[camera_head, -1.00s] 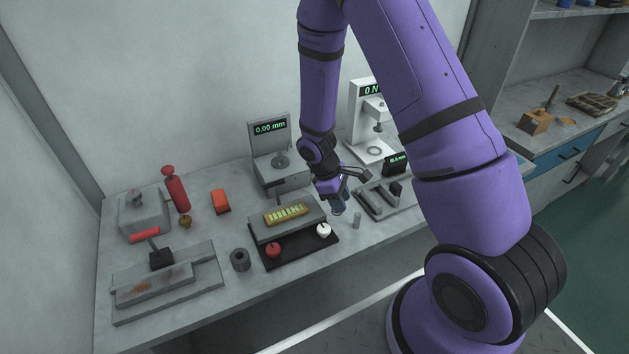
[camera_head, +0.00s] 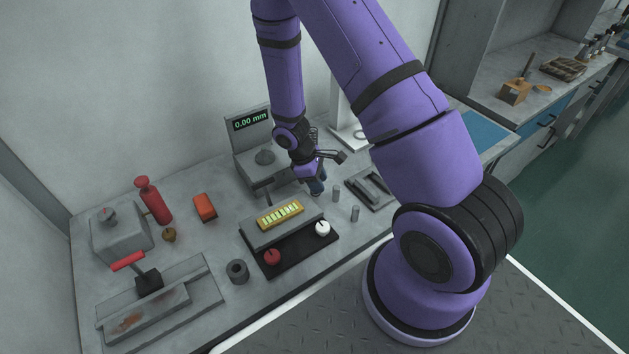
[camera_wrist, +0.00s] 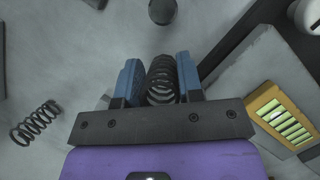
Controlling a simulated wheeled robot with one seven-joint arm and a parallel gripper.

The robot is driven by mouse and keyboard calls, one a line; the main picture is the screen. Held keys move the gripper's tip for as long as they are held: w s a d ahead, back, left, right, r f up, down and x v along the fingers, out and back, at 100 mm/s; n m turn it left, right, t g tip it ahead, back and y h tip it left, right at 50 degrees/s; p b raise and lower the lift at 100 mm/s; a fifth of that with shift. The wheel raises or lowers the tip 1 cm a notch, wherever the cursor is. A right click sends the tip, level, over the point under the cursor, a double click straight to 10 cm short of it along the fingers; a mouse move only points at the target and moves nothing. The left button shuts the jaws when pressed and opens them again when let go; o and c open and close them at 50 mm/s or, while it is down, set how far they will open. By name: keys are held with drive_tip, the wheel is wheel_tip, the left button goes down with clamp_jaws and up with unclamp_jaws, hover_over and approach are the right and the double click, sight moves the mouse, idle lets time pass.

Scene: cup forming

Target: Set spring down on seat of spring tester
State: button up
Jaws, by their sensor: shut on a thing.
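A dark coil spring (camera_wrist: 160,80) stands between the blue fingers of my gripper (camera_wrist: 161,88) in the wrist view, and the gripper is shut on it. In the head view my gripper (camera_head: 317,188) is low over the bench, behind the white knob; the held spring cannot be made out there. The spring tester (camera_head: 344,112), a white stand at the back of the bench, is mostly hidden behind my arm. Part of its base shows to the right of my wrist, apart from my gripper. Its seat cannot be made out clearly.
Another coil spring (camera_wrist: 35,122) lies at left in the wrist view. Small grey cylinders (camera_head: 355,213) stand right of my gripper. A black panel (camera_head: 295,252) with red and white knobs is in front. A gauge reading 0.00 mm (camera_head: 251,122) stands behind left.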

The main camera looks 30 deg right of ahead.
drive_tip(key=shift+f, duration=0.3)
drive_tip(key=o, duration=0.9)
